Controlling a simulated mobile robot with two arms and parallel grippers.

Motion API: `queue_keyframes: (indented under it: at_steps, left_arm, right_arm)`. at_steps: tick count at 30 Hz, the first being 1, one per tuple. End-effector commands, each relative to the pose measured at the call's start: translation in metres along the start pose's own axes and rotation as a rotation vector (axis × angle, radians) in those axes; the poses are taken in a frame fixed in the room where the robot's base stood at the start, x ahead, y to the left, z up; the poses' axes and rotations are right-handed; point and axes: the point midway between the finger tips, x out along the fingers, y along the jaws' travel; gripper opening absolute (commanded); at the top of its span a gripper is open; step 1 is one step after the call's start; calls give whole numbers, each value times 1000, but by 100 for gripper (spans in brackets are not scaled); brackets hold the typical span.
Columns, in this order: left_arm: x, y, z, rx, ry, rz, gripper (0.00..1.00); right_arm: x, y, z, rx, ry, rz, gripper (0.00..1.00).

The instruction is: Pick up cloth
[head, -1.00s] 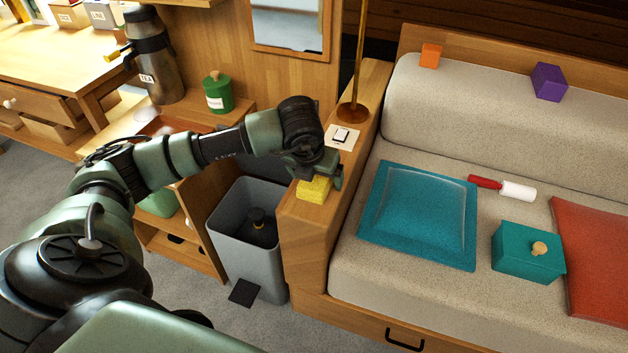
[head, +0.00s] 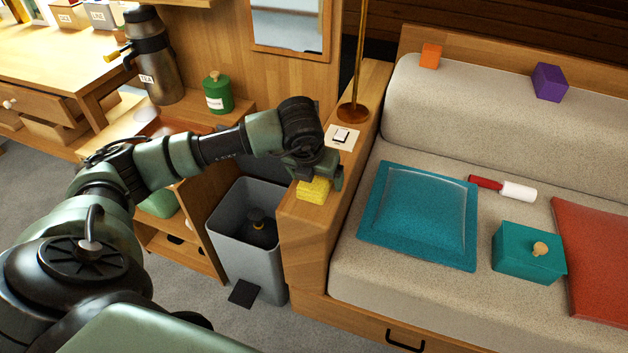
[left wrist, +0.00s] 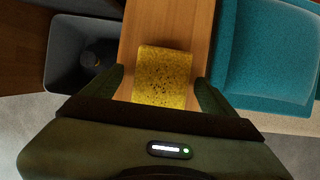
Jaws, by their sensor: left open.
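The yellow cloth (head: 314,190) lies on the wooden sofa armrest (head: 302,240). In the left wrist view the cloth (left wrist: 163,77) is a speckled yellow piece, its near end hidden by my gripper's body. My left gripper (head: 318,178) is directly over the cloth and partly covers it in the head view. In the left wrist view its two fingers (left wrist: 160,92) are apart, one on each side of the cloth, with a gap to it. The gripper is open and holds nothing. My right gripper is not in view.
A grey bin (head: 232,225) with a dark bottle-like thing inside stands left of the armrest. A brass lamp pole (head: 356,80) and a white switch plate (head: 342,137) are farther back on the armrest. A teal cushion (head: 418,215) lies right, on the sofa seat.

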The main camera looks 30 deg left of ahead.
Motion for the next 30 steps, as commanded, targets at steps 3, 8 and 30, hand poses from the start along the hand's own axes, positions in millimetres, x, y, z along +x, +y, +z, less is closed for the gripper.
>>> queue_keyframes:
  at_steps: [3,8,30]
  left_arm:
    - [0,0,0,0,0,0,76]
    - [0,0,0,0,0,0,32]
    - [-56,0,24,0,-6,-1,20]
  right_arm:
    - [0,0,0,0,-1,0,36]
    - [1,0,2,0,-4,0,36]
    - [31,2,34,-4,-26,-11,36]
